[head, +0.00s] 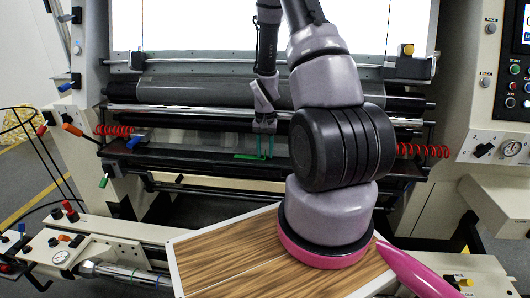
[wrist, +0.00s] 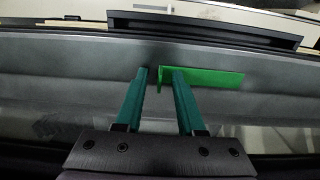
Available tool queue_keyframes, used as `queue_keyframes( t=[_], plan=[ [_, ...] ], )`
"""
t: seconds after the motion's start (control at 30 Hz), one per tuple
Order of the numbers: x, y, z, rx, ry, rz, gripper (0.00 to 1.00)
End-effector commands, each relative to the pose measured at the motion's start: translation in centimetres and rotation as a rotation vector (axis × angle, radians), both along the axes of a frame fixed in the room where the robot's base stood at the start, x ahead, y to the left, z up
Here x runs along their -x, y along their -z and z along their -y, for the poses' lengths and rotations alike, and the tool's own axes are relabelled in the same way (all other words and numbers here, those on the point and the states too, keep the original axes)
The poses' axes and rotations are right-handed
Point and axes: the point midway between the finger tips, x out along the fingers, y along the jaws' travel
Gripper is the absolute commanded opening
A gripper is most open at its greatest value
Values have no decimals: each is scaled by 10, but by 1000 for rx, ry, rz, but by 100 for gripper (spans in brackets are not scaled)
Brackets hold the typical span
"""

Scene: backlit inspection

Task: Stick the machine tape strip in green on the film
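The green tape strip (head: 248,156) lies flat at the machine's front edge, just left of my gripper (head: 265,155) in the head view. In the wrist view the strip (wrist: 215,76) extends right from behind the right fingertip, and its left end shows in the gap between the fingertips. Whether the right finger touches the strip I cannot tell. A grey, glossy surface (wrist: 70,90), apparently the film, spans the wrist view.
Dark rollers (head: 200,92) run across the machine behind my gripper, with a bright backlit panel (head: 200,25) above. Red coiled hoses (head: 425,150) sit at both sides. A wood-patterned top (head: 225,255) is in front. A control panel (head: 514,85) stands at right.

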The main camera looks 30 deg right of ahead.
Motion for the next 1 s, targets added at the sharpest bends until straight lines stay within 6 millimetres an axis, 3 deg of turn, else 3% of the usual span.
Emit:
queue_keyframes(
  t=[0.53, 0.7, 1.0],
  plan=[
    [-1, -92, 0, 1, 0, 4, 38],
    [0, -105, 0, 0, -1, 2, 38],
    [0, -106, 0, 0, 0, 0, 38]
  ],
)
